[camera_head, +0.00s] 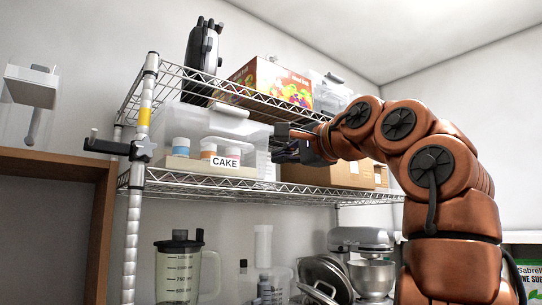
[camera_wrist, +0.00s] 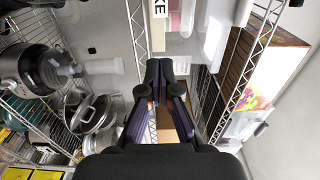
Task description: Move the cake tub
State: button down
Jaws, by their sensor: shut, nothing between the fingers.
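The cake tub (camera_head: 226,124) is a clear plastic box with a white label reading CAKE and small coloured containers inside. It stands on the middle shelf of the wire rack. Its labelled part shows at the top of the wrist view (camera_wrist: 216,30). My gripper (camera_head: 278,146) is at the tub's right end, and its fingers also show in the wrist view (camera_wrist: 166,66). The fingers are together with nothing between them. Whether the fingertips touch the tub I cannot tell.
Cardboard boxes (camera_head: 330,174) stand right of the tub on the same shelf (camera_head: 200,185). The upper shelf holds a colourful box (camera_head: 270,78) and a black object (camera_head: 203,46). A rack post (camera_head: 134,220) stands at the left. Below are a blender jug (camera_head: 178,270), pot lids (camera_head: 325,275) and a mixer (camera_head: 360,240).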

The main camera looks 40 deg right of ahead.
jog(key=p, duration=0.2)
send_near(244, 166)
jog(key=w, duration=0.5)
jog(key=shift+d+r, duration=0.2)
jog(key=shift+w+d+f+p, duration=0.1)
jog(key=shift+w+p, duration=0.2)
jog(key=shift+w, duration=0.25)
jog(key=shift+w+d+f+p, duration=0.1)
jog(key=shift+w+p, duration=0.2)
jog(key=shift+w, duration=0.3)
